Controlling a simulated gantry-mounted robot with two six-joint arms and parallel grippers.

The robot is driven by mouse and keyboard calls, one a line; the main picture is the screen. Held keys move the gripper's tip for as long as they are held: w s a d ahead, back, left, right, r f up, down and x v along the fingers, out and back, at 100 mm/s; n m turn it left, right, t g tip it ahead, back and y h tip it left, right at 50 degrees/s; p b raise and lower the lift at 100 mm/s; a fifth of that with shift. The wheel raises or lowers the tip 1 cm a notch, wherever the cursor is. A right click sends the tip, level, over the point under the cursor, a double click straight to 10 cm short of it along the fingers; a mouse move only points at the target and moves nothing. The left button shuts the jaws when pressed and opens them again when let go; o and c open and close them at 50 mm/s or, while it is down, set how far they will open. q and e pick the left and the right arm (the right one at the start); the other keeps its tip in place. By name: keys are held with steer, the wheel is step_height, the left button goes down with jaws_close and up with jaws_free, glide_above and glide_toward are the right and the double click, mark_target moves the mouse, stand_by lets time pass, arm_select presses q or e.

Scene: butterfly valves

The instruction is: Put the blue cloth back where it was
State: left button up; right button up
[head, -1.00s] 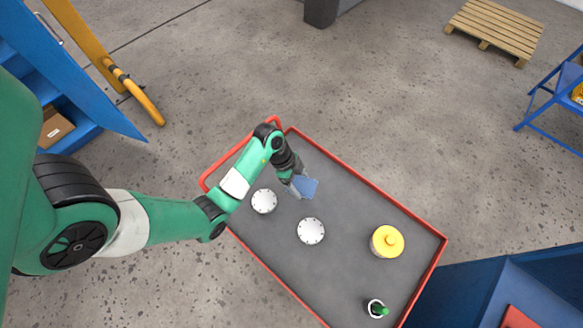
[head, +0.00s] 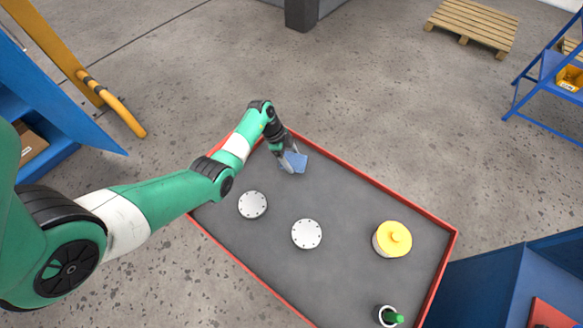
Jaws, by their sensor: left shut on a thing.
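The blue cloth (head: 297,163) is a small flat blue piece at the back left of the grey cart top (head: 345,205), close to the red rim. My left gripper (head: 289,167) is shut on the cloth's left part, its fingers pointing down. I cannot tell whether the cloth touches the tray surface or hangs just above it. My right gripper is not in view.
Two white round flanges (head: 253,204) (head: 307,234) lie in front of the cloth. A yellow-lidded container (head: 392,239) stands at the right. A white cup with a green item (head: 389,316) stands at the front right. The red rim (head: 380,186) borders the cart.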

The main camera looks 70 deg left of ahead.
mark_target(292, 163)
arm_select(q)
steer(key=shift+a+f+b, duration=0.15)
steer(key=shift+f+b, duration=0.85)
steer(key=shift+f, duration=0.7)
steer(key=shift+f, duration=0.1)
steer(key=o, duration=1.2)
steer(key=shift+c, duration=0.2)
steer(key=shift+r, duration=0.35)
steer(key=p+v, duration=0.6)
steer(key=v, duration=0.5)
steer(key=shift+r, duration=0.25)
